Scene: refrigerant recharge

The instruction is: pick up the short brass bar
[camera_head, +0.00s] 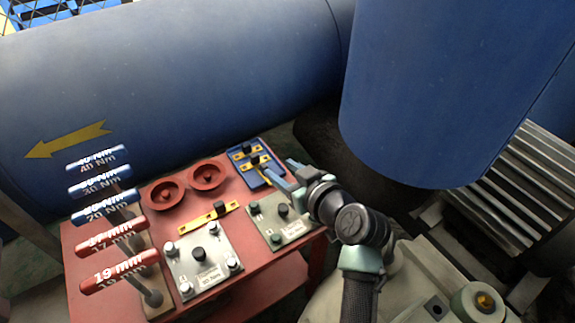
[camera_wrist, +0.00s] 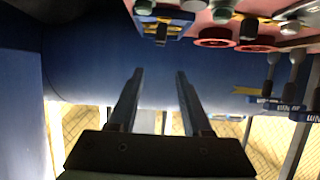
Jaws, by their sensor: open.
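A blue tray (camera_head: 272,174) on the red table holds two brass bars with black knobs, one at the back (camera_head: 239,155) and one nearer the front (camera_head: 249,168). Another brass bar (camera_head: 213,217) with a black knob lies on the table left of the tray and looks longer. I cannot tell for sure which bar is the short one. My gripper (camera_head: 284,176) is near the tray's right side, partly overlapping it in the head view. In the wrist view my gripper (camera_wrist: 160,74) is open with nothing between its fingers. The blue tray (camera_wrist: 178,27) shows at the top there, beyond the fingertips.
The red table (camera_head: 150,232) also carries two red bowls (camera_head: 208,175), two grey plates with knobs (camera_head: 203,262) (camera_head: 282,222), and several labelled torque tools (camera_head: 98,160) at the left. Large blue tanks (camera_head: 170,75) (camera_head: 440,90) stand behind and at the right.

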